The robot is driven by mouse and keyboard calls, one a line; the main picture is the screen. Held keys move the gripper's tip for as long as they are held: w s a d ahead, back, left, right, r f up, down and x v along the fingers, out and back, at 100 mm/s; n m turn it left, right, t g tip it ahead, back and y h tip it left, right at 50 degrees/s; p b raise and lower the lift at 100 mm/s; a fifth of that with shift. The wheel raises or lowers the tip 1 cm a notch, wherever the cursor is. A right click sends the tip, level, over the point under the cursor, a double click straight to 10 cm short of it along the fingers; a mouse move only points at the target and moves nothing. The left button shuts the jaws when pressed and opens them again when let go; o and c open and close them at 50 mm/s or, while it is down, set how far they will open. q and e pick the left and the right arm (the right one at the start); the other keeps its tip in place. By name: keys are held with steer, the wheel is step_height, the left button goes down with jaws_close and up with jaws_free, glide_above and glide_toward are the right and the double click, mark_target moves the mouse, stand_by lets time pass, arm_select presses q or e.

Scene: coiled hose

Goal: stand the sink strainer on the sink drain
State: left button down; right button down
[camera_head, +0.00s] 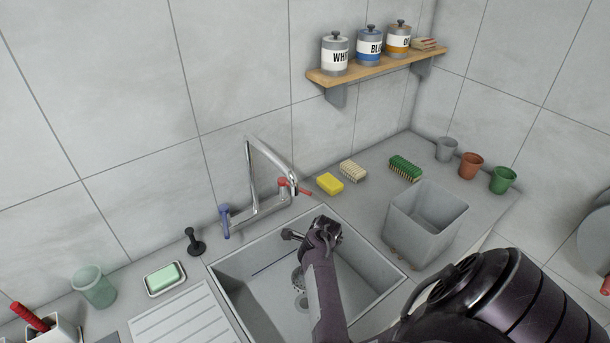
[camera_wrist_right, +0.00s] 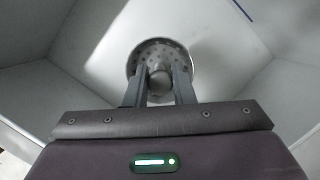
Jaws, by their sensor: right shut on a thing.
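My right gripper (camera_wrist_right: 160,76) is shut on the knob of the sink strainer (camera_wrist_right: 160,52), a round grey metal dish with small holes. In the right wrist view the dish lies beyond the fingertips, over the sink floor. In the head view the strainer (camera_head: 298,279) shows low in the sink, partly hidden by my right arm. A round grey fitting that looks like the drain (camera_head: 302,303) shows just below it in that picture. I cannot tell whether strainer and drain touch. My left gripper is not in view.
The sink (camera_head: 238,268) has high walls around my arm. A tap (camera_head: 262,190) stands behind it. A black plunger-like stopper (camera_head: 194,241) stands on the counter.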

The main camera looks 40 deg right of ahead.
step_height(320, 180, down, 5)
steer(key=b, duration=0.4)
steer(key=shift+f, duration=0.4)
steer(key=shift+r, duration=0.15)
steer(key=shift+r+p, duration=0.15)
steer(key=shift+p, duration=0.15)
steer(key=shift+f+b, duration=2.85)
steer(key=shift+f, duration=0.9)
steer(key=shift+f+b, duration=0.3)
steer(key=shift+f, duration=0.1)
steer(key=c, duration=1.5)
jaws_free()
steer(key=shift+c, duration=0.2)
